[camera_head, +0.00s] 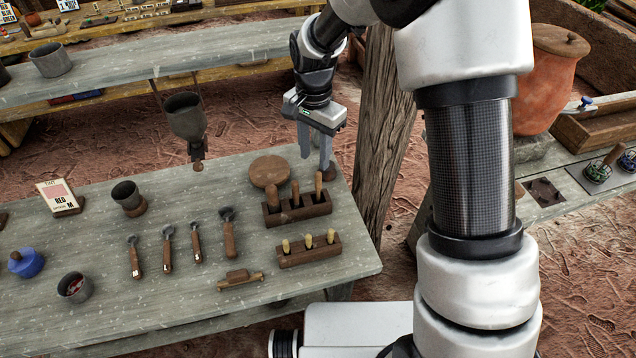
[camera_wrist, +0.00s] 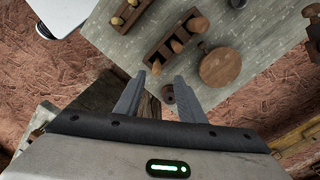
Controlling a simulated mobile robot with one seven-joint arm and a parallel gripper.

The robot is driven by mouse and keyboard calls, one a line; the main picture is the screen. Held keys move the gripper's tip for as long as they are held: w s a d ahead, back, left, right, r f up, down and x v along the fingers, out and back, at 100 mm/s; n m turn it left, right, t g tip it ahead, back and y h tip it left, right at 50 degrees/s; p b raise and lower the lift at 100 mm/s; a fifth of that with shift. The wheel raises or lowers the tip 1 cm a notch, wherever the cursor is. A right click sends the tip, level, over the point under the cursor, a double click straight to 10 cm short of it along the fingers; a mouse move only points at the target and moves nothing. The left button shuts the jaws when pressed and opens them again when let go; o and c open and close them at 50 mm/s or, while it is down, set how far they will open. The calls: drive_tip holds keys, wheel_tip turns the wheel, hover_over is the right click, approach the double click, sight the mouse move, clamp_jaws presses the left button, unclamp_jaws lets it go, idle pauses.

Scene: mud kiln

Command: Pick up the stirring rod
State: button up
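My gripper (camera_head: 315,153) is open above the back right corner of the table, pointing down. In the wrist view its two fingers (camera_wrist: 160,78) are spread apart. No contact between fingers and piece is visible.
A wooden rack with handled tools (camera_head: 296,210) and a round wooden disc (camera_head: 269,171) lie close by. A smaller rack (camera_head: 308,251) is nearer the front. A thick wooden post (camera_head: 385,130) rises just right of the gripper. Several spoon-like tools lie left on the grey table (camera_head: 200,290).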

sight(318, 172)
wheel_tip(318, 172, down, 4)
drive_tip(key=shift+f, duration=0.2)
drive_tip(key=f, duration=0.4)
drive_tip(key=shift+d+f+p, duration=0.1)
drive_tip(key=shift+d+p, duration=0.25)
drive_tip(key=shift+d, duration=0.05)
drive_tip(key=shift+f, duration=0.55)
clamp_jaws()
